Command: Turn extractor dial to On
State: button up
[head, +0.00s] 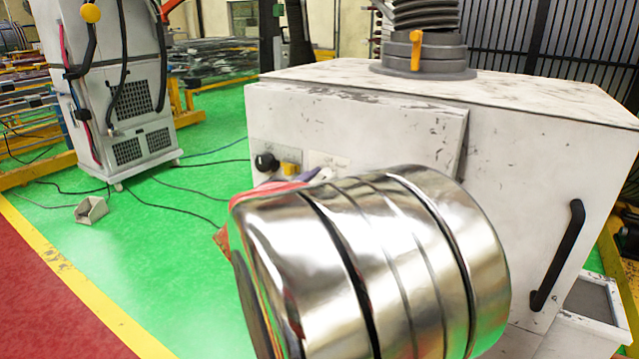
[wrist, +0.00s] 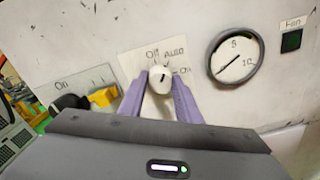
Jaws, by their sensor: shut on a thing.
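The extractor dial (wrist: 160,82) is a white knob on a pale panel in the wrist view. Labels reading Off, Auto and On run around its top and right. A short dark mark on the knob points roughly upward, nearer Auto than On. My gripper (wrist: 160,77) has its two purple fingers on either side of the knob, shut on it.
The white extractor cabinet (head: 550,130) has a black handle (head: 558,255) on its side. Left of the dial are a black knob (wrist: 68,103) and a yellow switch (wrist: 103,96). Right of it are a round gauge (wrist: 236,58) and a green Fan button (wrist: 291,41). Open green floor lies left.

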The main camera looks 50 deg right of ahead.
jog(key=m, duration=1)
jog(key=shift+f, duration=0.15)
jog(key=shift+s+m, duration=0.1)
jog(key=shift+m, duration=0.2)
jog(key=o, duration=1.1)
jog(key=shift+c, duration=0.2)
jog(key=shift+a, duration=0.15)
jog(key=s+a, duration=0.1)
jog(key=a, duration=1.2)
jog(key=shift+a, duration=0.25)
